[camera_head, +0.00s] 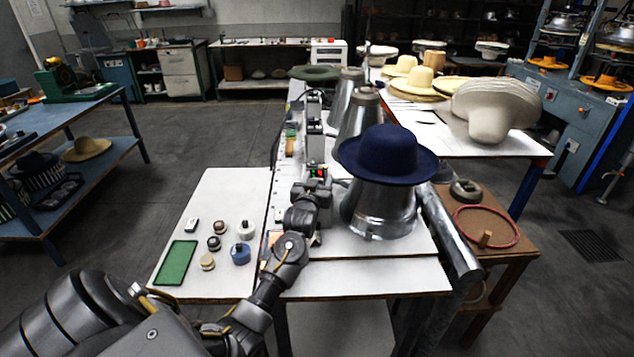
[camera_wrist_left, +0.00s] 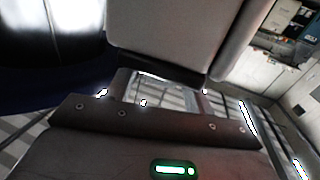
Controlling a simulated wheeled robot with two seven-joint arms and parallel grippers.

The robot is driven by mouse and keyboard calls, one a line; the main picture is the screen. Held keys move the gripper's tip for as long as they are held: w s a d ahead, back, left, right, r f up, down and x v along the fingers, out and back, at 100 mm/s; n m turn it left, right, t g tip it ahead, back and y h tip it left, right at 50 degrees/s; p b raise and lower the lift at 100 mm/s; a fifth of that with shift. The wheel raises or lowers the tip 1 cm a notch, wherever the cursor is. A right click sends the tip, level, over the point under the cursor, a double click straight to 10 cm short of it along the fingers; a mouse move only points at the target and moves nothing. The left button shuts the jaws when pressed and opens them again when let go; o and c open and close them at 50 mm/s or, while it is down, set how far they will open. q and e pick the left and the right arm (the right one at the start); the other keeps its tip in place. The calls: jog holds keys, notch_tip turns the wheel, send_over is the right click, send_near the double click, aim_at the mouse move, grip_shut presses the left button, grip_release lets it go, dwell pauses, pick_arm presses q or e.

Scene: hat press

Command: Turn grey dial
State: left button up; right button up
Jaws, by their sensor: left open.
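My left gripper (camera_head: 314,181) is at the row of grey control boxes, beside the metal press cone with the blue hat (camera_head: 387,154). The gripper is open, and its body also shows in the left wrist view (camera_wrist_left: 160,92), with a pale grey box (camera_wrist_left: 180,35) close in front of it. Small red and green lights (camera_head: 318,172) show right at the gripper in the head view. I cannot make out the grey dial; the gripper and wrist cover part of that panel. My right gripper is not in view.
The metal cone (camera_head: 378,212) stands close right of my left arm. On the white table left of it lie a green pad (camera_head: 177,262), a blue knob-like piece (camera_head: 240,254) and several similar small pieces. A red ring (camera_head: 486,242) lies on the brown side table.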

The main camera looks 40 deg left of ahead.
pick_arm(q)
jog(key=b+v, duration=0.2)
jog(key=v, duration=0.8)
jog(key=shift+s+d, duration=0.2)
jog(key=shift+s, duration=0.15)
